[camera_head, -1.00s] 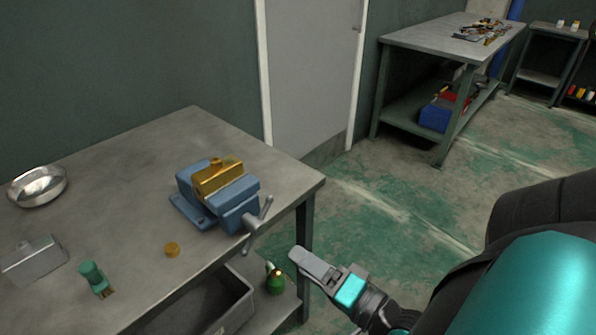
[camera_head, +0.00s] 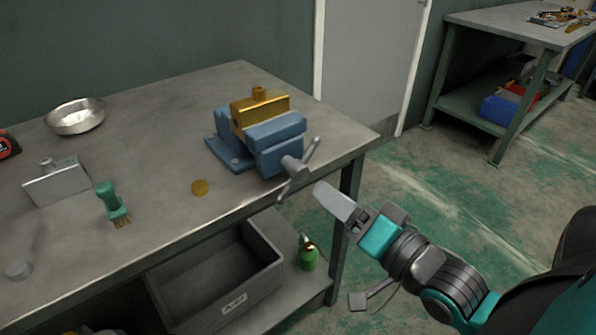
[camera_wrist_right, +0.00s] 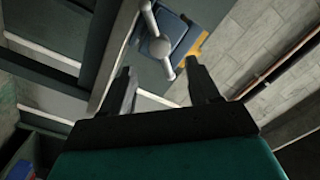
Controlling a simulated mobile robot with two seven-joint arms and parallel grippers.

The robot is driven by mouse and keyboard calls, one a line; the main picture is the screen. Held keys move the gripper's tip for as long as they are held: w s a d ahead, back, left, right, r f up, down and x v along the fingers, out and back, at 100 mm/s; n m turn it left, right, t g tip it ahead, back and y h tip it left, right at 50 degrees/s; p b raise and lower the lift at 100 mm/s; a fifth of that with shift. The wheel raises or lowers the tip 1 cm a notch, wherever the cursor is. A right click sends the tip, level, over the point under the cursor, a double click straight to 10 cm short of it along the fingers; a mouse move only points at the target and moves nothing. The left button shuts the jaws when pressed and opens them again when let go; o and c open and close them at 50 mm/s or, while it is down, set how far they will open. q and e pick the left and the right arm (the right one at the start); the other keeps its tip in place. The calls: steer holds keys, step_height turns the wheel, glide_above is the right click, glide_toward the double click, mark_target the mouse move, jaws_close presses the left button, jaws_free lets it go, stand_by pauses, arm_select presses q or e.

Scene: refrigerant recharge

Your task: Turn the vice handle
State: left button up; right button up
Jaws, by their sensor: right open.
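The blue vice (camera_head: 262,142) stands on the workbench near its right corner, with a gold-coloured block (camera_head: 258,110) in its jaws. The vice handle (camera_head: 299,170), a grey bar through a round screw head, sticks out past the bench's front edge and tilts up to the right. My right gripper (camera_head: 330,198) is just right of and below the handle, apart from it. In the right wrist view my gripper (camera_wrist_right: 160,88) is open and empty, and the handle (camera_wrist_right: 158,45) lies ahead, between and beyond the fingertips. My left gripper is not in view.
On the workbench (camera_head: 150,125) are a metal bowl (camera_head: 75,116), a silver block (camera_head: 57,183), a green brush (camera_head: 112,203) and a gold cap (camera_head: 199,187). A grey bin (camera_head: 262,268) and green bottle (camera_head: 308,252) sit on the shelf below. Floor to the right is clear.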

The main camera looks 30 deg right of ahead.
mark_target(304, 176)
steer(key=w, duration=0.8)
steer(key=shift+a, duration=0.4)
steer(key=shift+w+a, duration=0.1)
steer(key=shift+w, duration=0.8)
